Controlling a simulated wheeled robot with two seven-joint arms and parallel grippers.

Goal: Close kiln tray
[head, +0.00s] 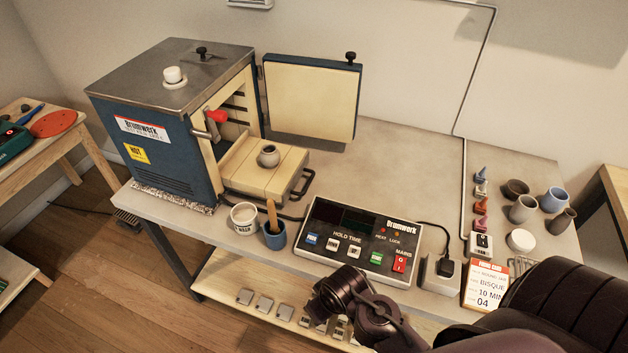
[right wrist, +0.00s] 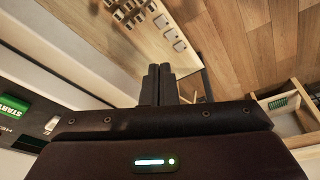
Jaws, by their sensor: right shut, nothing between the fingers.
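The kiln tray (head: 247,173) is a cream slab pulled out of the front opening of the blue kiln (head: 185,135). A small round jar (head: 268,156) stands upright on it. A dark bar handle (head: 302,184) is on the tray's outer end. The kiln door (head: 311,98), cream inside with a blue edge, stands wide open. My right arm reaches in from the lower right in the head view, in front of the control box and away from the tray. My right gripper (right wrist: 162,72) shows shut and empty in the right wrist view. My left gripper is not in view.
The control box (head: 362,238) stands at the table's front. A white cup (head: 244,218) and a blue cup (head: 275,235) holding a brush stand close before the tray. Several pots and small cones stand at the right. The table (head: 400,160) right of the door is clear.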

